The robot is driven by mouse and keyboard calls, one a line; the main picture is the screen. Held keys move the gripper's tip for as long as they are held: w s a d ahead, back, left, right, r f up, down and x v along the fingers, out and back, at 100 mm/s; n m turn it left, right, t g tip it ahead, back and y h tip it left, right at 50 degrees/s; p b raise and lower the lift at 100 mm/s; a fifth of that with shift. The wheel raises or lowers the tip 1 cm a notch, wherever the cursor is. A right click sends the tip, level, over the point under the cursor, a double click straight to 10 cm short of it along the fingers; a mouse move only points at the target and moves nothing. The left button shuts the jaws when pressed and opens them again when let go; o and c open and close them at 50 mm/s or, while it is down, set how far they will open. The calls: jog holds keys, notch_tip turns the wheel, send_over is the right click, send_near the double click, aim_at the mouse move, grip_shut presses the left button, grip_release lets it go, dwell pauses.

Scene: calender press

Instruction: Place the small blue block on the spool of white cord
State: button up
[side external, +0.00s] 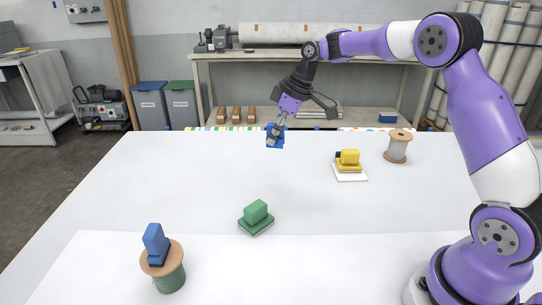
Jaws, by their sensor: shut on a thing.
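My gripper (280,124) is up over the far middle of the white table, angled down and shut on a small blue block (274,140). The block is held in the air, and parts of it are hidden by the fingers. The spool of white cord (397,150) stands upright at the far right of the table, with a bare wooden top. The held block is well to the left of the spool and apart from it.
A yellow block (349,157) sits on a white pad left of the white spool. A green block (256,211) lies mid-table. Another blue block (155,241) sits on a spool of green cord (171,278) at front left. The table (160,180) is otherwise largely clear.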

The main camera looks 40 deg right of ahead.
jog(key=s+d+r+m+h, duration=0.35)
jog(key=s+d+m, duration=0.35)
jog(key=d, duration=0.4)
jog(key=s+d+r+m+h, duration=0.2)
jog(key=s+d+r+m, duration=0.3)
jog(key=d+m, duration=0.45)
send_near(399, 131)
jog(key=shift+w+d+f+n, duration=0.1)
jog(key=shift+w+f+n, duration=0.1)
jog(key=shift+w, duration=0.3)
jog(key=shift+w+d+f+n, duration=0.1)
jog(key=shift+w+n, duration=0.05)
jog(key=shift+w, duration=0.35)
jog(key=shift+s+d+f, duration=0.1)
jog(key=shift+d+f, duration=0.1)
jog(key=shift+d, duration=0.05)
jog(key=shift+f, duration=2)
jog(key=shift+f, duration=0.15)
jog(key=o, duration=0.9)
jog(key=shift+c, duration=0.2)
